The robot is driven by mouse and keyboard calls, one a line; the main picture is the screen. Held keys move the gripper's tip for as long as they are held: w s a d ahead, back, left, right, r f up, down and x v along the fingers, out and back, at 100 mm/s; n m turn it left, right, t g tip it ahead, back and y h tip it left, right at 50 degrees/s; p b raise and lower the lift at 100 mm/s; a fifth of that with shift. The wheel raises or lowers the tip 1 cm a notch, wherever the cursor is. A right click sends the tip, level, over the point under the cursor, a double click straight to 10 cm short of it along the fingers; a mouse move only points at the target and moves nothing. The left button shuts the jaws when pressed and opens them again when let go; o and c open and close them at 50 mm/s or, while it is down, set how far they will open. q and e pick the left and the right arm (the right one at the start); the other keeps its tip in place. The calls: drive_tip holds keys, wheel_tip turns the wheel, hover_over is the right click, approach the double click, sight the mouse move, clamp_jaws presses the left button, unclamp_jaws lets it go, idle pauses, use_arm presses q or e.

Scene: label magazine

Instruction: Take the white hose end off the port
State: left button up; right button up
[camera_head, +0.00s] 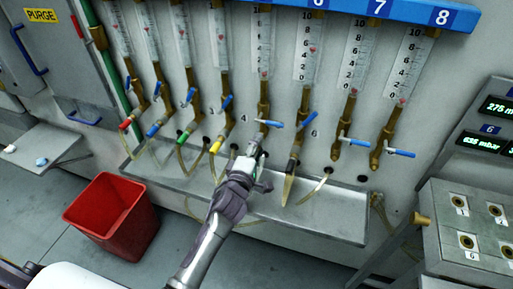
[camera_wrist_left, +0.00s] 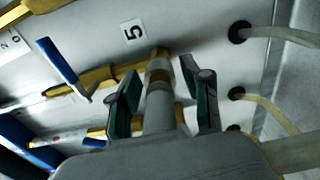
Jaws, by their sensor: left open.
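In the left wrist view, the white hose end (camera_wrist_left: 160,112) looks pale grey and stands between my left gripper's (camera_wrist_left: 163,100) two green-padded fingers. Its top meets the brass port (camera_wrist_left: 157,56) near the "5" label (camera_wrist_left: 132,32). The fingers are open, one on each side, with visible gaps to the hose end. In the head view, my left gripper (camera_head: 255,160) reaches up to the fifth brass valve (camera_head: 263,105), and hides most of the hose end. My right gripper is not in view.
Neighbouring hoses have red (camera_head: 125,124), blue, green, yellow (camera_head: 215,146) and black (camera_head: 293,166) ends. Blue valve handles (camera_head: 306,120) stick out close by. A metal tray (camera_head: 330,220) runs below. A red bin (camera_head: 113,215) stands on the floor at left.

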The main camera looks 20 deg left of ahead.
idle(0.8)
use_arm(q)
clamp_jaws()
drive_tip(key=shift+s+a+p, duration=0.1)
drive_tip(key=shift+s+p, duration=1.15)
drive_tip(key=shift+s, duration=1.75)
